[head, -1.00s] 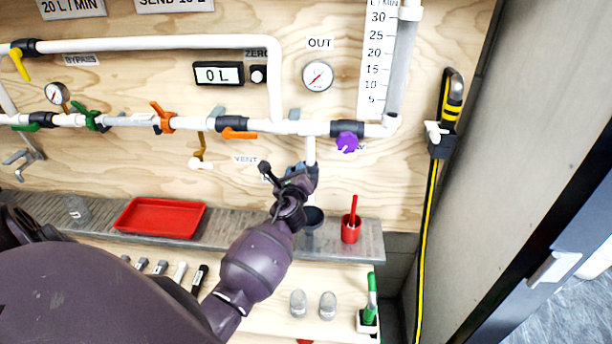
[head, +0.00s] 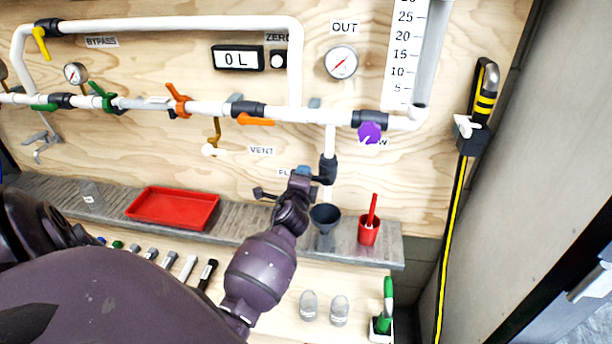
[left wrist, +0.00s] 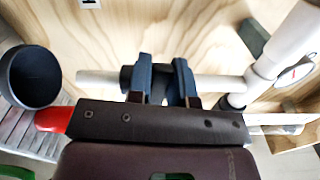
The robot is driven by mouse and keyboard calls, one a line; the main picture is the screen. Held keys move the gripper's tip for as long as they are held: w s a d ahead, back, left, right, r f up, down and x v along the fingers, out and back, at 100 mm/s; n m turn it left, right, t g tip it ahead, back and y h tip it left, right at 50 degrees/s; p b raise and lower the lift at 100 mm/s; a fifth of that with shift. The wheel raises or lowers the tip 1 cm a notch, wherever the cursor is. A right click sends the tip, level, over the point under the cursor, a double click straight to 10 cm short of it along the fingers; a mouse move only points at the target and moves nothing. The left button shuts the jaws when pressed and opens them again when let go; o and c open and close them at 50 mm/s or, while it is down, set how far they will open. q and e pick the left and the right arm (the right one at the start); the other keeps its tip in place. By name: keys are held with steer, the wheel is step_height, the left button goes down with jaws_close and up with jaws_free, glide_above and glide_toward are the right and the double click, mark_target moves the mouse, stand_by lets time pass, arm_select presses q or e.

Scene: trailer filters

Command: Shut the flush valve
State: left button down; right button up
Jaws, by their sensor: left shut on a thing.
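The flush valve (head: 328,168) is a black body on the short white pipe that drops from the main line toward a dark funnel (head: 325,218). Its label is mostly hidden by my left gripper (head: 303,176). This gripper is just left of the valve body, in front of the panel. In the left wrist view, the two blue fingers (left wrist: 162,82) sit at the white pipe and black valve part (left wrist: 127,78), with a small gap between them. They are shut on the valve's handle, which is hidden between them. The funnel also shows there at the left (left wrist: 35,76).
A red cup (head: 369,234) with a red stick stands right of the funnel on the grey shelf (head: 255,226). A red tray (head: 172,207) lies farther left. Clear jars (head: 309,306) stand below.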

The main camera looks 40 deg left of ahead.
arm_select(q)
steer(key=shift+f+n+b, duration=0.3)
steer(key=shift+f+n, duration=0.2)
steer(key=shift+n, duration=0.2)
steer(key=c, duration=1)
jaws_free()
steer(key=shift+s, duration=0.1)
steer(key=v, duration=1)
steer(key=shift+s+d, duration=0.25)
steer(key=shift+d, duration=0.05)
